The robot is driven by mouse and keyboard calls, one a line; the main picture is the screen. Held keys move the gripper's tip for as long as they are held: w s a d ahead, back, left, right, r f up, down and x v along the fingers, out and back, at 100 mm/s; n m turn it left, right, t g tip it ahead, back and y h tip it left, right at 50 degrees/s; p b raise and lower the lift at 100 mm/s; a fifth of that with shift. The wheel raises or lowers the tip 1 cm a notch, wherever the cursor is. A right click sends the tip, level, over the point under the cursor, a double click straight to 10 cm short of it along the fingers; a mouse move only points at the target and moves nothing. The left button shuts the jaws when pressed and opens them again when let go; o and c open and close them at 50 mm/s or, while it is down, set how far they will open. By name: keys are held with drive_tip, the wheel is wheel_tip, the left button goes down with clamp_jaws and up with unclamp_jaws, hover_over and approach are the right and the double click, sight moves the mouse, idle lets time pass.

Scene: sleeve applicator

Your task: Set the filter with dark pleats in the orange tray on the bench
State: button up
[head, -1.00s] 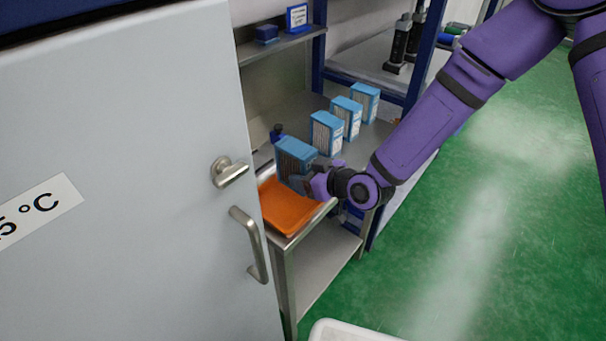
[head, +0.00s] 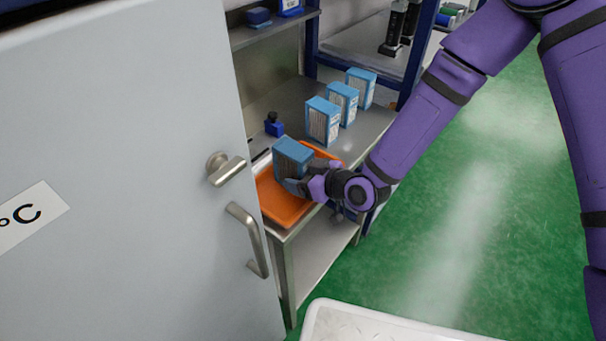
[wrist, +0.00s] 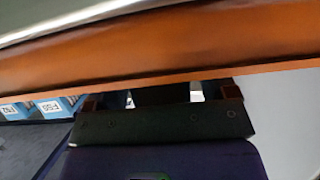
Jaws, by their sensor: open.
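The filter with dark pleats (head: 289,159) is a blue-framed block standing upright in the orange tray (head: 281,207) on the bench, in the head view. Its pleated face is turned to the left front. My gripper (head: 297,187) is at the filter's lower right side, low over the tray. Its jaws are open; whether a finger still touches the filter I cannot tell. In the wrist view the orange tray's edge (wrist: 200,65) crosses the picture above my gripper (wrist: 163,97), and the filter is not seen.
Several other blue filters (head: 322,121) stand in a row behind on the steel bench (head: 283,97). A small dark blue item (head: 274,124) sits behind the tray. A grey door with a handle (head: 247,238) stands close on the left. A white bin (head: 385,325) is on the floor in front.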

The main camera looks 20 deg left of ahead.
drive_tip(key=shift+r, duration=0.1)
drive_tip(key=shift+d+r, duration=0.1)
drive_tip(key=shift+d, duration=0.05)
drive_tip(key=v, duration=1.1)
drive_tip(key=shift+d+r, duration=0.25)
drive_tip(key=shift+d, duration=0.05)
